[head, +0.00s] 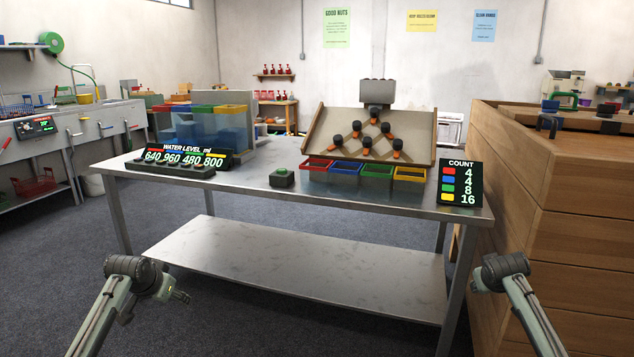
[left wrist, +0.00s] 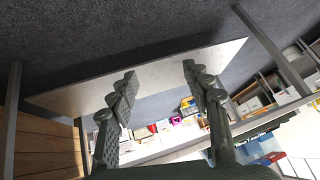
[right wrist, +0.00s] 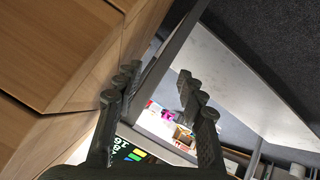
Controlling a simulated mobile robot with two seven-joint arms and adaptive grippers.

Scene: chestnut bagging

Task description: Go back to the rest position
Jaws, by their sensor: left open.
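My left arm comes in at the lower left of the head view, its gripper (head: 178,295) in front of and below the table top. In the left wrist view its two fingers (left wrist: 159,72) stand apart with nothing between them. My right arm (head: 505,268) is at the lower right of the head view, near the table's front right leg. In the right wrist view its gripper (right wrist: 157,76) has its fingers apart and empty. Both grippers are clear of the table and hold nothing.
A wooden crate wall (head: 570,230) stands close at right.

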